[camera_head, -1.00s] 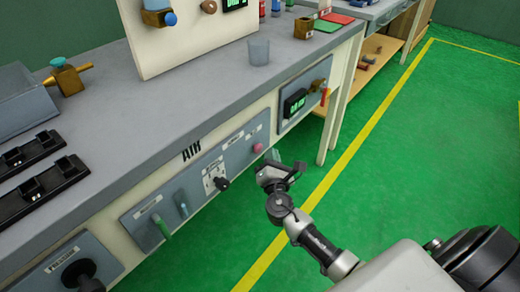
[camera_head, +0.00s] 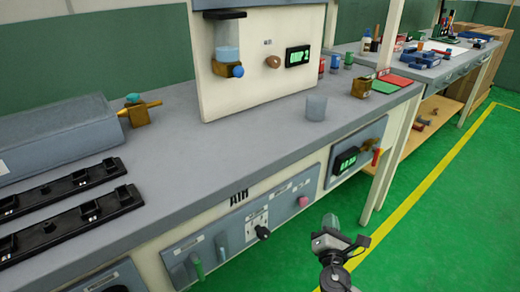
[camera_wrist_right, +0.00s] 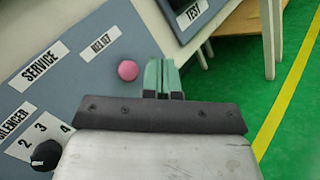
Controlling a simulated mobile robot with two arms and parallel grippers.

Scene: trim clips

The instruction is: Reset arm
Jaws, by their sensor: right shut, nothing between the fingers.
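My right gripper (camera_head: 330,222) is low in the head view, in front of the bench's front panel and over the green floor. Its two greenish fingers also show in the right wrist view (camera_wrist_right: 163,76), pressed together with nothing between them. A pink knob (camera_wrist_right: 127,70) on the panel lies just left of the fingertips in that view, apart from them as far as I can tell. The left gripper is in neither view.
The grey bench (camera_head: 240,150) carries a clear cup (camera_head: 316,107), a white upright board (camera_head: 255,70) and black rails (camera_head: 70,200). Panels with a black knob (camera_head: 263,232) and green handles (camera_head: 197,264) line its front. Green floor (camera_head: 440,230) is clear at the right.

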